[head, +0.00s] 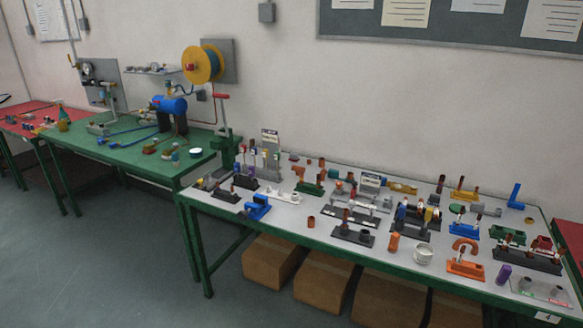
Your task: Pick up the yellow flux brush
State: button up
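I cannot pick out the yellow flux brush for certain; the small tools are too tiny to tell apart. The pale grey-topped bench (285,222) on the right holds many small fittings and tools. A yellow piece (402,187) lies towards its back, and a yellow-orange holder (465,195) stands farther right. Several thin upright tools stand in dark holders at the bench's left end, some with light or coloured tops. My gripper is not in view.
A green bench (85,150) with a blue tank (170,104) adjoins on the left, with a red bench (22,110) beyond. Cardboard boxes (320,280) sit under the right bench. The floor (110,265) at front left is clear. A yellow reel (198,64) hangs on the wall.

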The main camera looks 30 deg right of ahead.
aim_at(428, 214)
jog(key=u, duration=1.1)
jog(key=k, duration=0.1)
jog(key=z, duration=2.9)
jog(key=k, duration=0.6)
jog(key=u, duration=0.1)
jog(key=i, duration=0.55)
